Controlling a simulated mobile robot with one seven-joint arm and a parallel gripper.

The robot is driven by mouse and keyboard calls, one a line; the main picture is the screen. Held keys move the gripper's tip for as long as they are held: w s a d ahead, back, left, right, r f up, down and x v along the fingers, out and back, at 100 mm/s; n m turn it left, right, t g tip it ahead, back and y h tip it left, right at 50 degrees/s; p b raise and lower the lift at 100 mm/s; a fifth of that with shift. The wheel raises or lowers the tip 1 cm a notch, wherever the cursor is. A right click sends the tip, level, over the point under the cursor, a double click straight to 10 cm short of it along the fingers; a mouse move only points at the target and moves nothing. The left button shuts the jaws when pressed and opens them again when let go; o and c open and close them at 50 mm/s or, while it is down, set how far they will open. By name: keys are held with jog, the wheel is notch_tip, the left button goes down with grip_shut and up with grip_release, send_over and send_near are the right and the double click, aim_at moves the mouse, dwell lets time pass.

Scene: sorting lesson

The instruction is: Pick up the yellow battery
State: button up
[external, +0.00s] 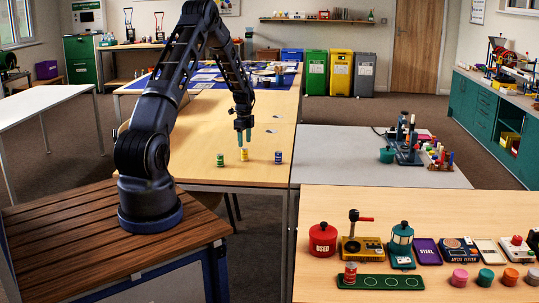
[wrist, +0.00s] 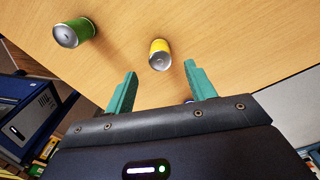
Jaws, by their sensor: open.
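The yellow battery (external: 244,155) stands on the wooden table, between a green battery (external: 220,160) on its left and a blue battery (external: 278,157) on its right. In the wrist view the yellow battery (wrist: 160,54) is ahead of my gripper, roughly between the lines of the two fingers but beyond the tips. My gripper (external: 243,132) is above the table, just over the yellow battery. In the wrist view my gripper (wrist: 158,72) has its teal fingers spread, with nothing held. The green battery (wrist: 74,33) is to the upper left there. The blue one is mostly hidden behind the right finger.
The wooden table (external: 190,150) around the batteries is mostly clear. A grey table (external: 340,165) with equipment stands to the right.

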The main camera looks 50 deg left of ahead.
aim_at(245, 153)
jog(key=shift+f, duration=3.9)
jog(key=c, duration=1.1)
jog(key=shift+r, duration=0.15)
